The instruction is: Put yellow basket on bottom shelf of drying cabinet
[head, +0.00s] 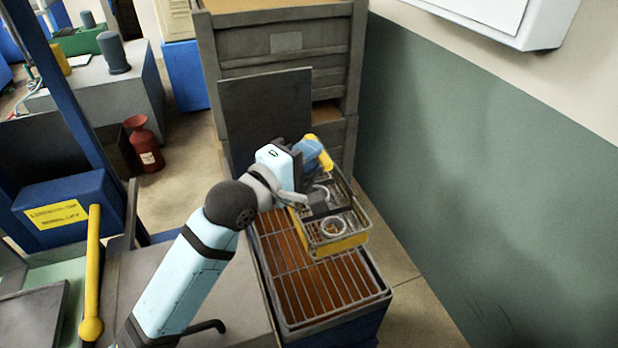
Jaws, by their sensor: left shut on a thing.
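The yellow basket (342,246) is a small wire-topped basket with metal rings in it. My left gripper (318,203) is shut on it at its left side, partly hiding it. The basket is over the far right part of a wire grate (300,285) in a dark box; I cannot tell whether it touches the grate. No cabinet with stacked shelves shows clearly, so I cannot tell which thing is the drying cabinet. My right gripper is not in view.
A tall grey slatted stack (285,62) stands behind the grate, with a dark panel (268,112) in front. A green wall (470,190) closes the right side. A red extinguisher-like bottle (144,143) stands on the floor at left. The near part of the grate is bare.

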